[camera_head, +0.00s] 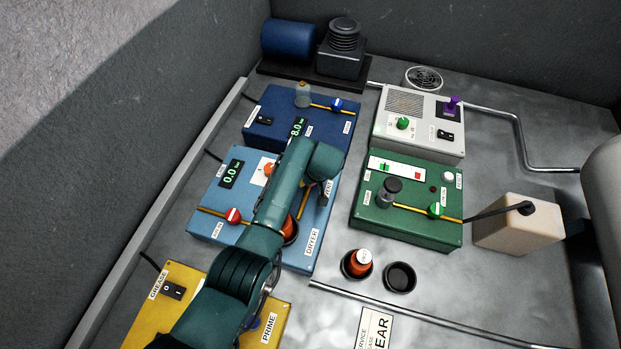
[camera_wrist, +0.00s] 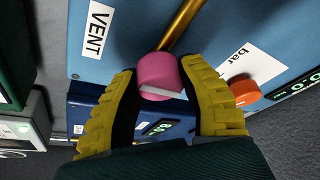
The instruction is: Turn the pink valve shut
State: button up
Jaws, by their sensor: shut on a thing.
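The pink valve (camera_wrist: 157,68) is a round knob with a white bar on its face, at the end of a brass pipe (camera_wrist: 183,25) on the light blue DRYER box (camera_head: 212,190). In the wrist view my gripper (camera_wrist: 160,74) has its yellow ribbed fingers on either side of the knob, closed on it. The white bar looks to lie roughly across the pipe's line. In the head view my arm hides the pink valve and the fingertips. The VENT label (camera_wrist: 99,28) is beside the pipe.
An orange knob (camera_wrist: 245,93) sits close to the right finger. The dark blue box (camera_head: 262,126) stands behind, the green box (camera_head: 400,226) to the right and the yellow box (camera_head: 190,292) in front. A red-and-white valve (camera_head: 233,215) is on the DRYER box's left.

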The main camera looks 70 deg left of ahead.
jog(key=shift+s+d+f+n, duration=0.1)
jog(key=shift+f+n, duration=0.15)
jog(key=shift+n, duration=0.15)
jog(key=o, duration=1.2)
jog(key=shift+r, duration=0.2)
jog(key=shift+r, duration=0.15)
jog(key=v, duration=1.1)
jog(key=shift+w+r, duration=0.2)
jog(key=shift+r, duration=0.15)
